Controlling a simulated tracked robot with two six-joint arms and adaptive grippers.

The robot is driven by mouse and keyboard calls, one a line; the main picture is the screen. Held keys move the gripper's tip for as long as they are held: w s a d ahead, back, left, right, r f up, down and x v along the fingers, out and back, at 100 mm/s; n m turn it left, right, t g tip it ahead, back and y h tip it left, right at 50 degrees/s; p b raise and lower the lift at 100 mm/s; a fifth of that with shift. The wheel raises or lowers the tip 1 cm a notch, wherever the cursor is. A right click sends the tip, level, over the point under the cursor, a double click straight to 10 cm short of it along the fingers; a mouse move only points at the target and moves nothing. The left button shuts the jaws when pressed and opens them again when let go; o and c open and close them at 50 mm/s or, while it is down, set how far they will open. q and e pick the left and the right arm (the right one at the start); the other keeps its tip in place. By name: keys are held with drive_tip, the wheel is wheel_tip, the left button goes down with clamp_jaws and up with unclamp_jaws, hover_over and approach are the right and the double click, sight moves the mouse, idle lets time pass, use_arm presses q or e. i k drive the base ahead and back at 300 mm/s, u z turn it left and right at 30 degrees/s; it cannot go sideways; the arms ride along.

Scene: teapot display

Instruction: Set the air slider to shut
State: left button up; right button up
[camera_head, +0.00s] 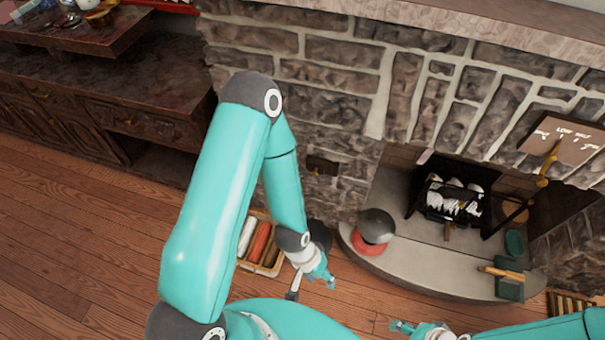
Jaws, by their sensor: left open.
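A brown plate (563,138) with white lettering is on the stone fireplace at the far right. "LOW" and "HALF" can be read; the other words are too small to tell. A thin brass lever with a knob (542,182) hangs below the plate's left part. Which mark it stands at cannot be told. My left gripper (327,277) is open and empty, in front of the hearth, well left of and below the plate. My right gripper (397,327) shows at the bottom edge, apart from the plate; its jaws are not clear.
A black grate (450,200) with pale lumps stands in the fireplace. On the curved hearth (410,262) are a dark rounded thing on a red base (372,230) and a green wooden-handled tool (509,283). A crate (262,243) stands left. A dark cabinet (140,120) fills the upper left.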

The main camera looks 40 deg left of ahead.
sight(316, 168)
drive_tip(key=z, duration=1.9)
drive_tip(key=i, duration=0.15)
drive_tip(key=u, duration=3.8)
drive_tip(key=k, duration=0.65)
drive_tip(key=z, duration=0.55)
drive_tip(key=i, duration=1)
drive_tip(key=z, duration=0.35)
drive_tip(key=k, duration=0.15)
drive_tip(key=u, duration=0.1)
